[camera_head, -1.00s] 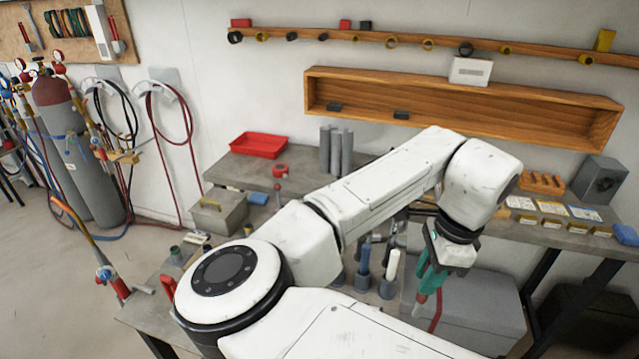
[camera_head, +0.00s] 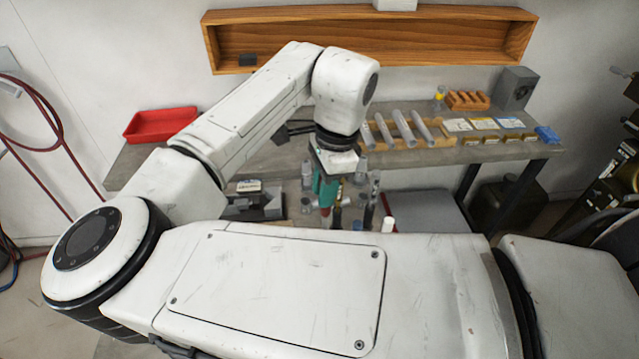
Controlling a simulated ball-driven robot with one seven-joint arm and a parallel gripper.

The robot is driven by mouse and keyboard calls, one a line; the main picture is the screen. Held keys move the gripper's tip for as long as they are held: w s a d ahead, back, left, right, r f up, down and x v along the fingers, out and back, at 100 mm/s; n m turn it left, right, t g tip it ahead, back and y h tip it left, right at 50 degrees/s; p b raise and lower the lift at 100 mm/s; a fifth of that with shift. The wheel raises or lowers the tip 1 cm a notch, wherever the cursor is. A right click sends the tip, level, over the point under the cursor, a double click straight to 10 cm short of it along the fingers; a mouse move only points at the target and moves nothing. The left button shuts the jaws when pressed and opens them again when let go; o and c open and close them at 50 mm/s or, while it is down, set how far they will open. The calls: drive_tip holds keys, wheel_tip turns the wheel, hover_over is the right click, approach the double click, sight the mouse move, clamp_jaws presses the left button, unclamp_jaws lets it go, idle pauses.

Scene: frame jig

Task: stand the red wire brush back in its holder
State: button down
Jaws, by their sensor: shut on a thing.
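My gripper (camera_head: 326,193), with green fingers, points down over the workbench in the middle of the head view. It is shut on the red wire brush (camera_head: 325,211), of which only a small red end shows below the fingers. The rest of the brush is hidden by the fingers. Several upright holders with tools in them (camera_head: 371,190) stand close around and behind the gripper. I cannot tell which holder is the brush's own, or whether the brush touches one.
A red tray (camera_head: 160,125) lies at the left. A dark vise-like block (camera_head: 255,203) is left of the gripper. My arm hides the front of the bench.

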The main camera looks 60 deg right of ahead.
sight(324, 222)
drive_tip(key=shift+f+b, duration=1.95)
drive_tip(key=shift+f, duration=0.4)
drive_tip(key=shift+f+p, duration=0.15)
drive_tip(key=shift+p, duration=0.2)
drive_tip(key=shift+f, duration=0.15)
drive_tip(key=shift+f+b, duration=0.75)
drive_tip(key=shift+f, duration=0.55)
drive_tip(key=shift+f+b, duration=0.7)
drive_tip(key=shift+f, duration=0.55)
